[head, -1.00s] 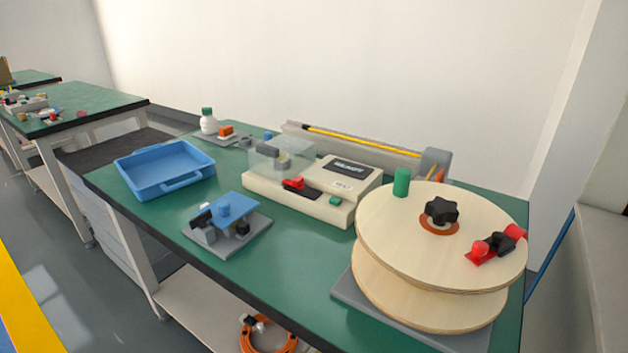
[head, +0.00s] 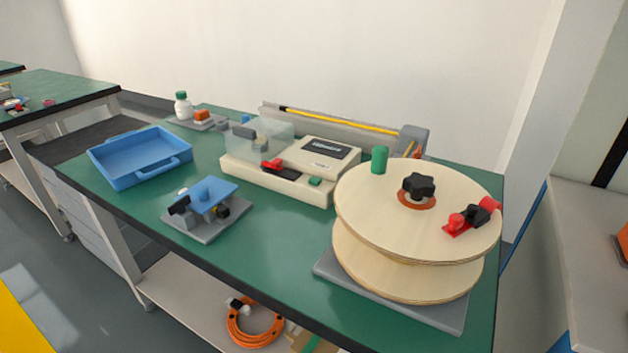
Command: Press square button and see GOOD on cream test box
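The cream test box (head: 235,168) stands at the middle back of the green bench. It has a dark display (head: 325,151) on its raised right part; any text there is too small to read. A green square button (head: 315,181) sits on its front right. A red clamp or lever (head: 273,165) is on its middle, and a clear cover (head: 258,143) stands over its left part. Neither of my grippers is in view.
A large wooden reel (head: 375,205) on a grey base stands at the right, close to the test box. A blue tray (head: 140,165) and a blue-topped fixture (head: 210,196) are at the left. Bare green bench (head: 275,240) lies in front of the box.

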